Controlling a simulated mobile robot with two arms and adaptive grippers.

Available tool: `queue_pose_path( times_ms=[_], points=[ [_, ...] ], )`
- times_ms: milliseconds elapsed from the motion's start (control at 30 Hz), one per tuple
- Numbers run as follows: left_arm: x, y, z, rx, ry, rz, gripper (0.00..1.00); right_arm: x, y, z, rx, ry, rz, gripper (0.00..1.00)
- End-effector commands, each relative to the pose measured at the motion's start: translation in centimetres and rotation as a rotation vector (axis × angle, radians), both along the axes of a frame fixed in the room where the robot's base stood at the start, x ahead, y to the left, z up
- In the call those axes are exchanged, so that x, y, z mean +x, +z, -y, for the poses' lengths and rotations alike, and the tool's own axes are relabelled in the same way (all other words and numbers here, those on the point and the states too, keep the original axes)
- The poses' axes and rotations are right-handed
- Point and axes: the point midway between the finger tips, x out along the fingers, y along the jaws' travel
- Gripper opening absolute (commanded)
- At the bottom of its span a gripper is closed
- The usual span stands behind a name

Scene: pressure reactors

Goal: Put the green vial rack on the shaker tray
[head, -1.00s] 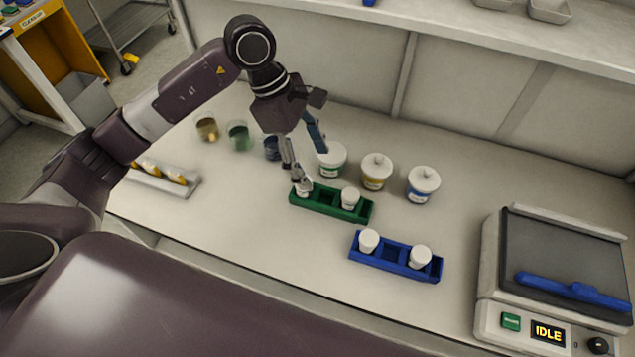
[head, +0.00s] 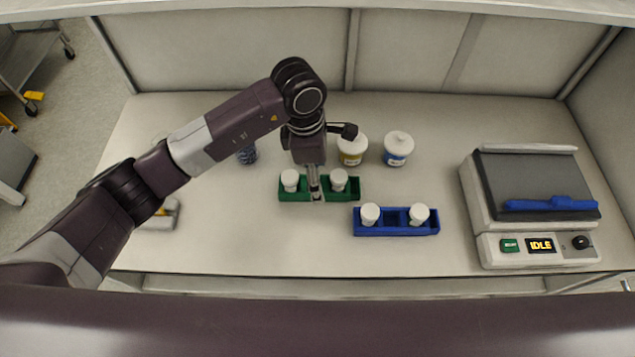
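The green vial rack (head: 352,194) stands on the bench left of the blue rack, holding two white-capped vials (head: 290,180), (head: 338,179). My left gripper (head: 316,194) points down at the middle of the green rack, between the two vials. Its fingers line up one behind the other, so I cannot tell whether they are closed on the rack. The shaker (head: 487,218) is at the right, with a dark grey tray (head: 525,172) and a blue bar (head: 550,203) across its front part; its display reads IDLE. My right gripper is not in view.
A blue rack (head: 396,230) with two white-capped vials lies between the green rack and the shaker. Yellow-labelled (head: 352,150) and blue-labelled (head: 398,150) white jars stand behind. A dark blue container (head: 246,154) is partly behind my arm. The front bench strip is clear.

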Motion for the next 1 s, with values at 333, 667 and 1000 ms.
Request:
queue_pose_path(
  times_ms=[333, 667, 1000],
  points=[
    [0.0, -2.4, 0.3, -0.001, 0.0, 0.001, 0.64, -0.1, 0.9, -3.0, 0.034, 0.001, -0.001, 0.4],
    [0.0, -2.4, 0.3, 0.0, 0.0, 0.001, 0.38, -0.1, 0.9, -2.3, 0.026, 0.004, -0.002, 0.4],
    [0.1, -2.3, 0.3, -0.001, 0.0, 0.002, 0.11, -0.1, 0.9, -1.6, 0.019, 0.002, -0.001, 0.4]
  ],
)
